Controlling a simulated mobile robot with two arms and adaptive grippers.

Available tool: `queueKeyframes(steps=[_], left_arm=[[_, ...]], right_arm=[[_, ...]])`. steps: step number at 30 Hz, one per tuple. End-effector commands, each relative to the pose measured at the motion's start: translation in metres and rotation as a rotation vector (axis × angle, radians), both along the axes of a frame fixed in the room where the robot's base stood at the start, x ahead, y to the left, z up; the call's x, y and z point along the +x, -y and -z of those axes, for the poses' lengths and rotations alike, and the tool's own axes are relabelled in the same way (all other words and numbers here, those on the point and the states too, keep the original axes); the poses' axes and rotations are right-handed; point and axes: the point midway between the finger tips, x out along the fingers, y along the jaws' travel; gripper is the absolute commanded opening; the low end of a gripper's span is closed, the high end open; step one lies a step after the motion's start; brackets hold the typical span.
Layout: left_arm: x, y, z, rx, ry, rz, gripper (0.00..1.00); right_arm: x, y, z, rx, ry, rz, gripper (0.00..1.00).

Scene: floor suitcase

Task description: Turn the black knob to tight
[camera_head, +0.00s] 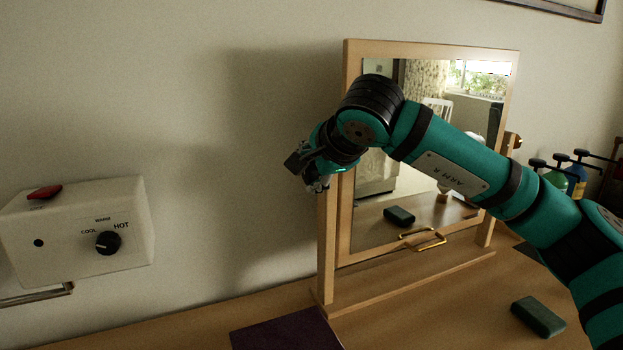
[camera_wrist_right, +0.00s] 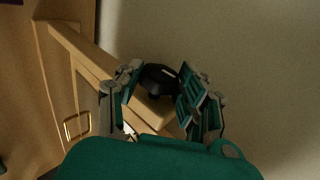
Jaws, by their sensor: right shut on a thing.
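The black knob (camera_wrist_right: 158,76) shows in the right wrist view at the side of the mirror's wooden post. My right gripper (camera_wrist_right: 160,88) has one finger on each side of it and is shut on it. In the head view my right gripper (camera_head: 317,182) is at the left post of the tilting mirror (camera_head: 348,150), and the knob there is hidden behind my gripper and wrist. Any tight mark on the knob is not readable. My left gripper is in neither view.
A white wall box (camera_head: 60,255) with a black COOL-WARM-HOT dial (camera_head: 107,243) and a red switch (camera_head: 44,193) is at left. A dark green block (camera_head: 538,316) and a purple item (camera_head: 285,331) lie on the wooden top. Several pump bottles (camera_head: 577,178) stand at right.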

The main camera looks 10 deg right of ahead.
Motion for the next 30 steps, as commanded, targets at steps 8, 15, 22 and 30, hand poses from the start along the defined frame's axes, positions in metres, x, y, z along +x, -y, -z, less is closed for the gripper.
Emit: queueKeyframes(steps=[8, 15, 22, 30], left_arm=[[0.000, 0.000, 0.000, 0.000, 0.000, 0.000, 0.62], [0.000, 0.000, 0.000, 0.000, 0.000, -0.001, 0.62], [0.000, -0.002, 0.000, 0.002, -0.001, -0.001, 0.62], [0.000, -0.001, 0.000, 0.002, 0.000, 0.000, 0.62]], right_arm=[[0.000, 0.000, 0.000, -0.001, -0.001, -0.001, 0.06], [0.000, 0.000, 0.000, -0.001, -0.001, -0.001, 0.61], [0.000, 0.000, 0.000, 0.000, -0.001, 0.000, 0.61], [-0.025, 0.005, -0.022, 0.000, 0.003, -0.001, 0.61]])
